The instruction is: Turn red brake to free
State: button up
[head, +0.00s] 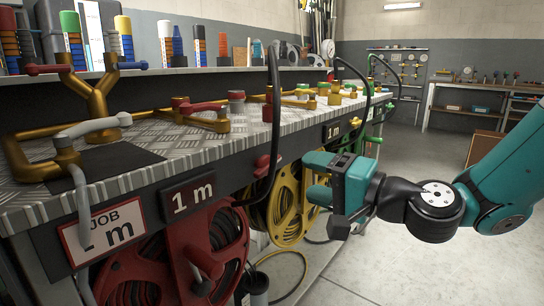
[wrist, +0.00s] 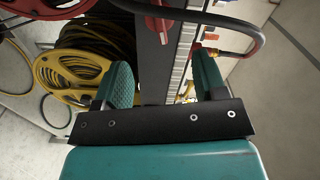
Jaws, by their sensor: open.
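A red lever (head: 262,165), which looks like the red brake, sits on the bench's front edge beside the 1 m label, above the red hose reel (head: 140,280). Its exact setting cannot be told. My gripper (head: 318,178) is open and empty in front of the bench, to the right of the lever and apart from it. In the wrist view my gripper (wrist: 163,78) has its two teal fingers spread, with the dark bench edge beyond them. A red part (wrist: 160,22) shows there near the top; I cannot tell whether it is the brake.
A black hose (head: 274,120) arches down over the bench edge near the lever. A yellow reel (head: 285,212) stands beyond the red one. Brass pipework with levers covers the bench top (head: 170,140). The floor (head: 400,250) at right is clear.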

aim_at(273, 166)
jog(key=p+x, duration=0.1)
jog(key=x, duration=0.8)
jog(key=shift+w+a, duration=0.2)
jog(key=shift+a, duration=0.1)
jog(key=c, duration=0.8)
